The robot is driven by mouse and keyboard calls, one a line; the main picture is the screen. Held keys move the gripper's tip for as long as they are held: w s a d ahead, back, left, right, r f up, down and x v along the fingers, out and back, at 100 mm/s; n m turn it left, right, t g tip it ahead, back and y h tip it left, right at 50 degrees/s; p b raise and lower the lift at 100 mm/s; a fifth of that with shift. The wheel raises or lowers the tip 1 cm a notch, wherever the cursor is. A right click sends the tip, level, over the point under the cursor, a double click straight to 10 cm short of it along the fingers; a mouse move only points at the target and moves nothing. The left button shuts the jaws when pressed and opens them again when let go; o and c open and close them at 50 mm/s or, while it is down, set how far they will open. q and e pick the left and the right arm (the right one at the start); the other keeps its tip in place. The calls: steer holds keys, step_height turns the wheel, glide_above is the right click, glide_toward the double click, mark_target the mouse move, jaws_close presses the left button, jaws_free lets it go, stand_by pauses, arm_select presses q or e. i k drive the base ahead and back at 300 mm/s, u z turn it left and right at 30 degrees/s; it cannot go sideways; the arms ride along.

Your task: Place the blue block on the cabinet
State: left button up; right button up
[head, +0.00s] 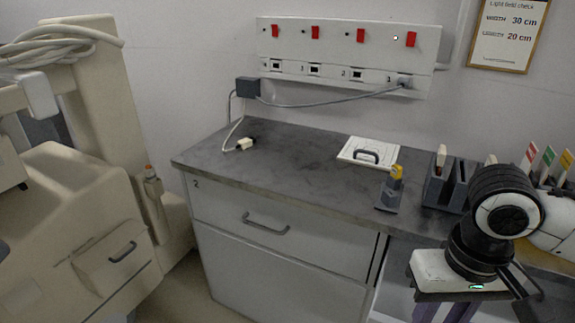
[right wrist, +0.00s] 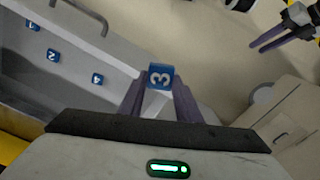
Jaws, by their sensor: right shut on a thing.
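The blue block (right wrist: 160,76), marked with a white 3, is between the purple fingertips of my right gripper (right wrist: 160,88) in the right wrist view. My right gripper is shut on it. In the head view this gripper (head: 442,312) points down at the bottom right, in front of the cabinet, and the block is out of frame. The cabinet (head: 262,165) has a grey top and white fronts. My left gripper (right wrist: 272,38) shows at the top right of the right wrist view, away from the block; its finger gap is unclear. It is absent from the head view.
An open drawer (right wrist: 107,67) holds several other numbered blue blocks (right wrist: 53,55). On the cabinet top are a white plate with a handle (head: 357,160), a small yellow-topped stand (head: 390,195), a dark holder (head: 434,188) and a cable plug (head: 245,144). The top's middle is clear.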

mark_target(293, 150)
steer(key=u, duration=0.5)
steer(key=i, duration=1.7)
steer(key=z, duration=0.55)
